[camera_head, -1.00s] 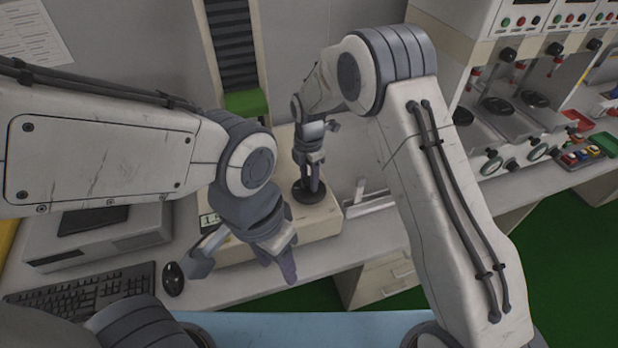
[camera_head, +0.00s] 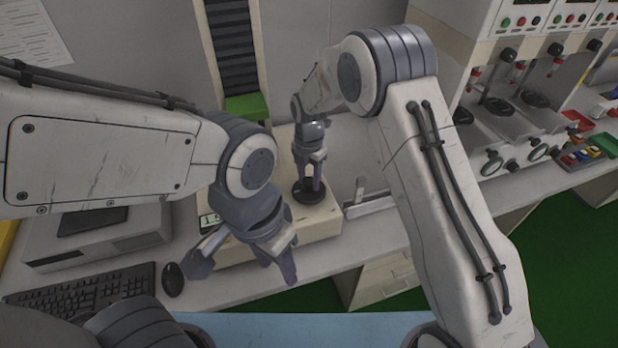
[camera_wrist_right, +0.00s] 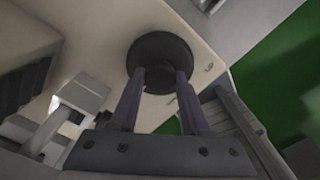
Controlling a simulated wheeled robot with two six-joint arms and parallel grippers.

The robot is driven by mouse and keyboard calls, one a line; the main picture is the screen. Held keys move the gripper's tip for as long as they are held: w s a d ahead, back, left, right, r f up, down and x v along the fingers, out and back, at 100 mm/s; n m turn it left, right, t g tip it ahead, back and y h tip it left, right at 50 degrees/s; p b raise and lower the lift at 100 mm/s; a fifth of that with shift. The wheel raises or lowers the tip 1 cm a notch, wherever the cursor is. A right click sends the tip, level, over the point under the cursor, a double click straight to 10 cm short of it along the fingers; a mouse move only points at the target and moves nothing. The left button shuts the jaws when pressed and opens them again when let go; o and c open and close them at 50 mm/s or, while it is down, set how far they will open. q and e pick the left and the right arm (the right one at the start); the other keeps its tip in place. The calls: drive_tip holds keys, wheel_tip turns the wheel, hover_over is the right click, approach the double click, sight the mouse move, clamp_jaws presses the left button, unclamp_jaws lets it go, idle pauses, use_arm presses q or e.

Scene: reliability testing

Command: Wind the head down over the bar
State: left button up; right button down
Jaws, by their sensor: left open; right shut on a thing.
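My right gripper (camera_head: 309,187) points down at a black round knob (camera_head: 308,196) on top of a beige box-shaped machine (camera_head: 322,222). In the right wrist view its two fingers (camera_wrist_right: 160,82) are shut on the middle of the knob (camera_wrist_right: 162,50). A dark ribbed column (camera_head: 231,45) with a green block (camera_head: 246,106) at its lower end stands behind the machine. I cannot tell for sure which part is the head, and I cannot make out the bar. My left gripper (camera_head: 243,268) is open and empty, in front of the machine's left part.
A keyboard (camera_head: 80,293), a mouse (camera_head: 173,280) and a grey box (camera_head: 95,240) are at the left. A metal bracket (camera_head: 370,203) lies right of the machine. Test stations (camera_head: 510,115) and a tray of coloured parts (camera_head: 583,156) are at the right.

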sight(309, 180)
drive_tip(key=shift+r, duration=0.1)
drive_tip(key=shift+c, duration=1.9)
unclamp_jaws()
wheel_tip(309, 180, up, 10)
drive_tip(key=b, duration=0.2)
drive_tip(key=shift+r, duration=0.2)
drive_tip(key=s+a+r+m, duration=0.1)
drive_tip(key=s+r+m, duration=0.45)
drive_tip(key=s, duration=0.45)
drive_tip(key=s+d+m, duration=0.2)
drive_tip(key=s+m, duration=0.6)
drive_tip(key=s, duration=0.3)
drive_tip(key=s+d+f+m+y, duration=0.1)
drive_tip(key=s+d+m, duration=0.2)
drive_tip(key=s+m, duration=0.5)
drive_tip(key=s, duration=0.3)
drive_tip(key=shift+d, duration=0.25)
